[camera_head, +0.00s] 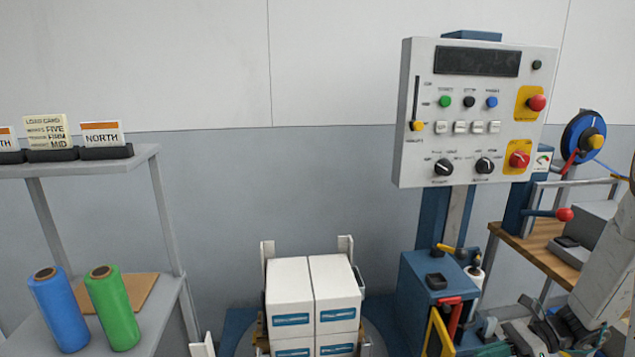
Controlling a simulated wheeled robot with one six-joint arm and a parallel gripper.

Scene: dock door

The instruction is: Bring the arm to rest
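My arm comes in at the right edge as a light grey link slanting down to the bottom right corner. My gripper (528,328) appears there as dark parts at the bottom edge, to the right of the blue machine base. Its fingers are small and partly cut off, so I cannot tell whether they are open or shut. I see nothing clearly held in it.
A control panel (470,113) stands on a blue column. White boxes (305,283) are stacked at bottom centre. A grey shelf (130,160) at left holds cards, with blue (58,310) and green (113,308) rolls below. A wooden bench (545,250) stands right, near my arm.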

